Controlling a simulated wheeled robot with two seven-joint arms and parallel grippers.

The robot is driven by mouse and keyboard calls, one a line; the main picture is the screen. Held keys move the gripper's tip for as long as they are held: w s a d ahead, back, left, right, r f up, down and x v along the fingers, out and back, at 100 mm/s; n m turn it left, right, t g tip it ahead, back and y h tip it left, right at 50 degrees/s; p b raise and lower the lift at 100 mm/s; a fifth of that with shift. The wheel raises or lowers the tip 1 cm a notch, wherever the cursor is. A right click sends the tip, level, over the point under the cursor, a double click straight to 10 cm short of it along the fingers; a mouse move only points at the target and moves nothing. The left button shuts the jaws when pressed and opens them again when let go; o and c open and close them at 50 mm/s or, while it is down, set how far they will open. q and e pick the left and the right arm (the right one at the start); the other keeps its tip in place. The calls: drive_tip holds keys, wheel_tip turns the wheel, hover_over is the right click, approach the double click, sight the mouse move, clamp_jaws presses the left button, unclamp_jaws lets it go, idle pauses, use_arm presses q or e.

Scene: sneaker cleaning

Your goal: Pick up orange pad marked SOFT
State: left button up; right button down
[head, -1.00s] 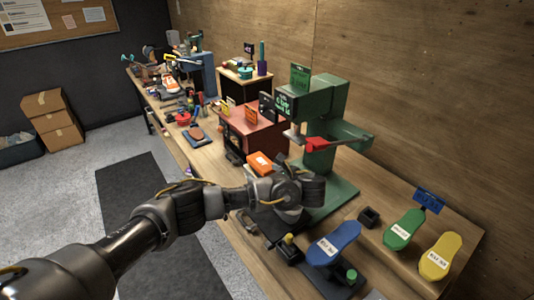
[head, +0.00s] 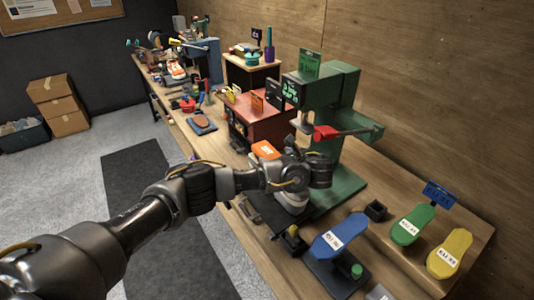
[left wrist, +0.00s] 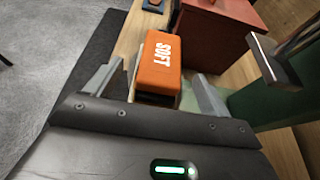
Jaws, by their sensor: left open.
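The orange pad marked SOFT (left wrist: 160,66) lies between the two fingers of my left gripper (left wrist: 155,92) in the left wrist view. The fingers are apart, one on each side of the pad, and I cannot tell whether either touches it. In the head view the orange pad (head: 265,149) shows partly, its near part hidden behind my left gripper (head: 318,172). My right gripper is not in view.
A red cabinet (head: 262,119) stands beyond the pad. Blue (head: 341,235), green (head: 411,226) and yellow (head: 450,252) sole shapes lie at the bench's near right.

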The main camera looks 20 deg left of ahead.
sight(272, 155)
use_arm(q)
drive_tip(key=p+x, duration=0.1)
drive_tip(key=x, duration=0.1)
drive_tip(key=p+x, duration=0.1)
drive_tip(key=x, duration=0.1)
drive_tip(key=shift+w+f, duration=0.15)
drive_tip(key=shift+f, duration=0.25)
drive_tip(key=shift+w+a+f, duration=0.15)
drive_tip(key=shift+a, duration=0.05)
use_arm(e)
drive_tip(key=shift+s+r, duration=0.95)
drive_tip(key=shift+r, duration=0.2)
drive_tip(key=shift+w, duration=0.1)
use_arm(q)
drive_tip(key=c, duration=1.2)
drive_tip(key=shift+w, duration=0.1)
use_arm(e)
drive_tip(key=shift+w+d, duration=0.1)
use_arm(q)
drive_tip(key=shift+p, duration=0.3)
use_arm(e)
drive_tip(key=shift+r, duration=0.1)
